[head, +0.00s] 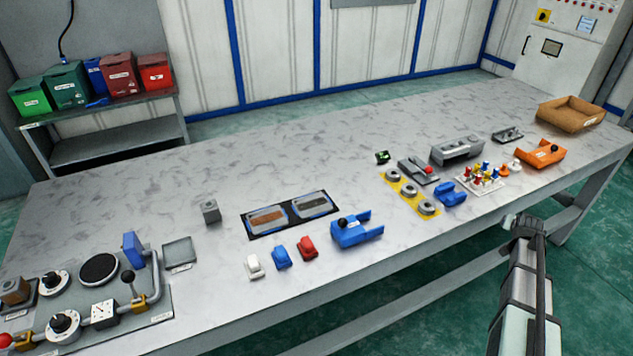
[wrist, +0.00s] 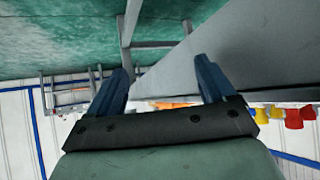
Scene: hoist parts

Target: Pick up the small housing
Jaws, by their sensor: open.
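The task's small housing is not marked by name; the best match is a small blue part (head: 450,194) on the table, right of the yellow strip. In the head view my arm is beyond the table's front edge at the lower right, apart from every housing.
Small coloured pegs on a white plate (head: 480,180) stand close to the small blue part. A yellow strip (head: 386,178) with grey rings lies left of it, and a grey block (head: 457,149) behind. A brown tray (head: 571,114) is at the far right. The table's back middle is clear.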

